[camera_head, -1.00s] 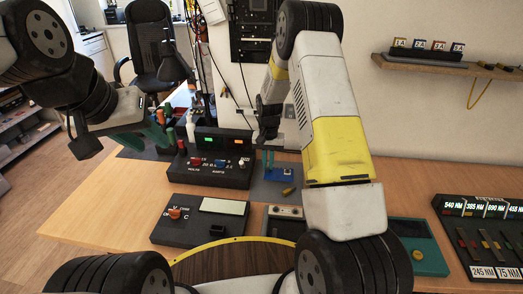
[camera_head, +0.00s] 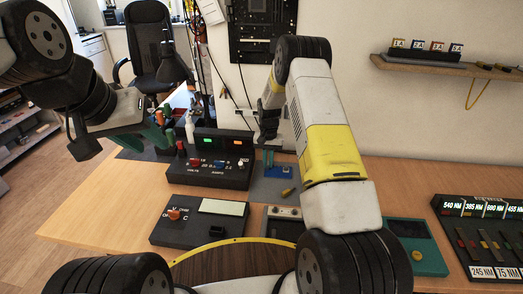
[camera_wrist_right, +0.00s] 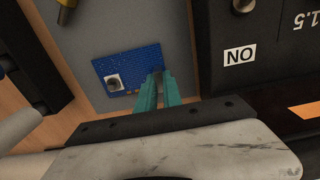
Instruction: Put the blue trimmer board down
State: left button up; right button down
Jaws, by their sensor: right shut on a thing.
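The blue trimmer board (camera_wrist_right: 130,72) lies over the grey mat in the right wrist view, with a white trimmer knob at its lower left. It also shows small and blue in the head view (camera_head: 286,171). My right gripper (camera_wrist_right: 160,88) has its teal fingers close together, shut on the board's lower right edge. In the head view it (camera_head: 268,158) points down at the grey mat (camera_head: 262,189). Whether the board touches the mat is hard to tell. My left gripper (camera_head: 145,138) is at the left, away from the board; its finger gap is unclear.
A black power supply (camera_head: 210,172) with lit displays stands left of the mat. A multimeter-like box (camera_head: 200,222) is in front of it. A yellow piece (camera_head: 288,191) lies on the mat near the board.

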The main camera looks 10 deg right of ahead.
jog(key=c, duration=1.5)
grip_release()
jog(key=shift+f, duration=0.1)
jog(key=s+r+t, duration=0.1)
jog(key=s+r, duration=0.2)
jog(key=r, duration=1)
jog(key=s+r, duration=0.3)
jog(key=r, duration=0.9)
jog(key=s+r+n+t+y, duration=0.1)
jog(key=s+r+t, duration=0.1)
jog(key=s+r, duration=0.6)
jog(key=s+r+n+t+y, duration=0.1)
jog(key=s+r+n, duration=0.1)
jog(key=s+r, duration=0.65)
jog(key=s+a+f+t, duration=0.1)
jog(key=s+f+t, duration=0.1)
jog(key=s, duration=1.1)
jog(key=shift+s+a+f+n, duration=0.2)
jog(key=shift+s+f+n, duration=0.2)
jog(key=shift+f, duration=0.3)
